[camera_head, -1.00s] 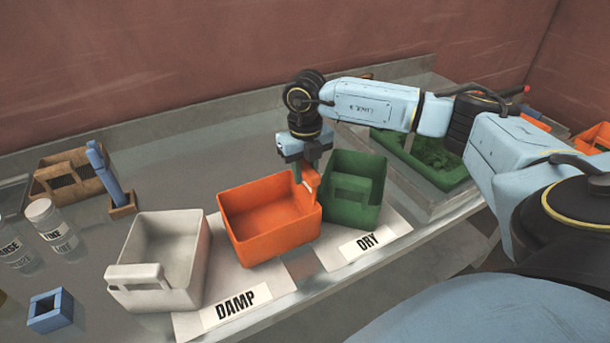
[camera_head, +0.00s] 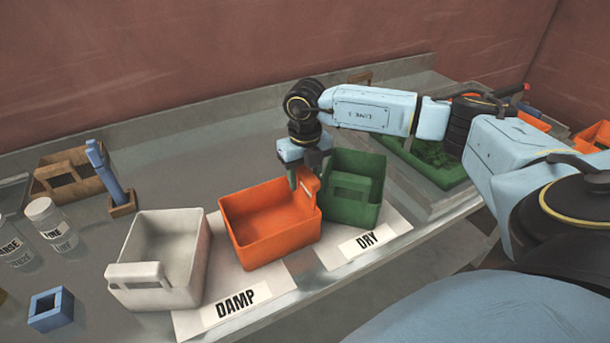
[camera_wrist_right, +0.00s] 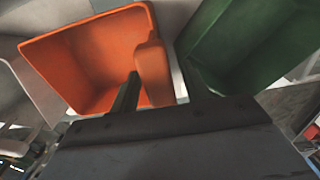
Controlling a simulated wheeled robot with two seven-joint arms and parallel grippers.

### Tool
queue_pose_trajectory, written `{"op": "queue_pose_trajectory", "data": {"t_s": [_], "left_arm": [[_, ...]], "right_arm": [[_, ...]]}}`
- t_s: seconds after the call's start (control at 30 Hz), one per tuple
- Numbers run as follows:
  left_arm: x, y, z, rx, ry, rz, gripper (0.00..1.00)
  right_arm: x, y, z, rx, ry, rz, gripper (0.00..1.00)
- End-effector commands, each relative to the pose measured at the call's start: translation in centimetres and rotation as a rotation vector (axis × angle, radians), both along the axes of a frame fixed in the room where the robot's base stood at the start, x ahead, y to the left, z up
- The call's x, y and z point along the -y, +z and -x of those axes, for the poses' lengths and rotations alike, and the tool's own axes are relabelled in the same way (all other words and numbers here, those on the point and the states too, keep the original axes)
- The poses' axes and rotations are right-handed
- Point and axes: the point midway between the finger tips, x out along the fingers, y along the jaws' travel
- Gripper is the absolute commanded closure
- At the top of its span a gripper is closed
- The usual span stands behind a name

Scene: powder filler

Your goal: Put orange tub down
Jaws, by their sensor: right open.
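The orange tub (camera_head: 247,246) stands upright on the mat labelled DAMP (camera_head: 262,294), between the white tub and the green tub. My right gripper (camera_head: 304,181) is low at the tub's right wall, by its handle, with its jaws open. In the right wrist view, one dark finger (camera_wrist_right: 124,104) reaches over the inside of the orange tub (camera_wrist_right: 85,62), beside the handle wall. The other finger is hard to make out there. The tub is empty. My left gripper is not in view.
A white tub (camera_head: 160,290) stands left and a green tub (camera_head: 350,210) stands close on the right, on the DRY mat (camera_head: 392,228). Jars, a wooden caddy (camera_head: 75,178) and a blue block (camera_head: 50,312) are further left. The counter behind the tubs is clear.

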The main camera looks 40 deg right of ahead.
Motion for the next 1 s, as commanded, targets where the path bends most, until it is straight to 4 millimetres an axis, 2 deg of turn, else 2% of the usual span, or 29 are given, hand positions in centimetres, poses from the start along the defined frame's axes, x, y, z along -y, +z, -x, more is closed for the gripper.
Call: {"op": "queue_pose_trajectory", "data": {"t_s": [0.17, 0.4, 0.6, 0.8, 1.0], "left_arm": [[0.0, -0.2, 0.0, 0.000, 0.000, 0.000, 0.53], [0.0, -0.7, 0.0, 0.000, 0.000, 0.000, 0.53], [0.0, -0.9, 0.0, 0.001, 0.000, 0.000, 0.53], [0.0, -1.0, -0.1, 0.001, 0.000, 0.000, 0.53], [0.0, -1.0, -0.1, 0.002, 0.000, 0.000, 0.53]], "right_arm": [[0.0, 2.5, -0.1, 0.005, 0.001, -0.001, 0.53], [0.1, 7.8, -0.1, 0.006, 0.000, 0.000, 0.53], [0.0, 11.0, -0.1, 0.004, 0.000, 0.000, 0.53], [0.0, 12.1, 0.0, 0.000, 0.000, 0.000, 0.53], [0.0, 12.2, 0.0, 0.000, 0.000, 0.000, 0.53]]}}
